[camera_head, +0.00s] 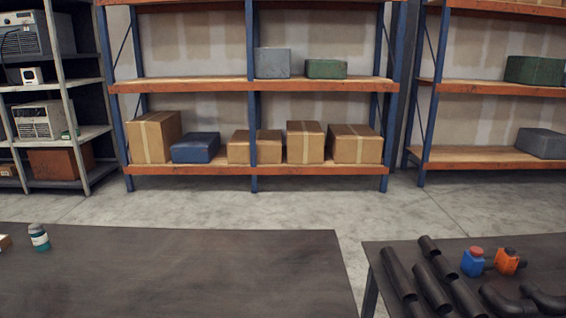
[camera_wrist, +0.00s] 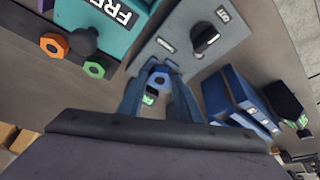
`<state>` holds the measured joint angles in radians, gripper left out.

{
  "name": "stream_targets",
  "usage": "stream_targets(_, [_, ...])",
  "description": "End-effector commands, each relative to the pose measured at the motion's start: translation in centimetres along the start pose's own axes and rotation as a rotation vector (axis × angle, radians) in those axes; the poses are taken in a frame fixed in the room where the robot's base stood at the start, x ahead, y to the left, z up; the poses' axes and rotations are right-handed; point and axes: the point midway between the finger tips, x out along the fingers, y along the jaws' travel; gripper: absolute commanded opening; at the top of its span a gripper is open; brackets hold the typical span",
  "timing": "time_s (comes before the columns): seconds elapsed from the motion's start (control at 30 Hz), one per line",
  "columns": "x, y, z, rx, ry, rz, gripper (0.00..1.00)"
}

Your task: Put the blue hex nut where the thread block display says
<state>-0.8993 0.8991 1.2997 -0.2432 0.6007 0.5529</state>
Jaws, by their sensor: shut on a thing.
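In the wrist view my gripper (camera_wrist: 160,72) is shut on the blue hex nut (camera_wrist: 158,79), which sits between the two fingertips. Below the nut, between the fingers, a small lit green display (camera_wrist: 150,97) shows partly; its text is too small to read surely. An orange hex nut (camera_wrist: 54,45) and a green hex nut (camera_wrist: 96,69) lie at the left, apart from my gripper. I cannot tell which part is the thread block. My gripper and the nuts do not show in the head view.
In the wrist view a grey box with a black knob (camera_wrist: 206,40) stands close to the fingertips. A teal block lettered "FREE" (camera_wrist: 100,22) is at upper left. Blue upright pieces (camera_wrist: 238,98) stand at right. The head view's left table (camera_head: 190,270) is mostly bare.

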Motion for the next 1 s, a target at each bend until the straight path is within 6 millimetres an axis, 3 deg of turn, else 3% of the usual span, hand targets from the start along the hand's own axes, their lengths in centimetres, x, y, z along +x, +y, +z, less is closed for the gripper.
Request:
stream_targets(0.47, [-0.1,0.0,-0.1,0.0,0.001,0.0,0.13])
stream_targets(1.0, [-2.8,0.0,-1.2,0.001,0.001,-0.001,0.13])
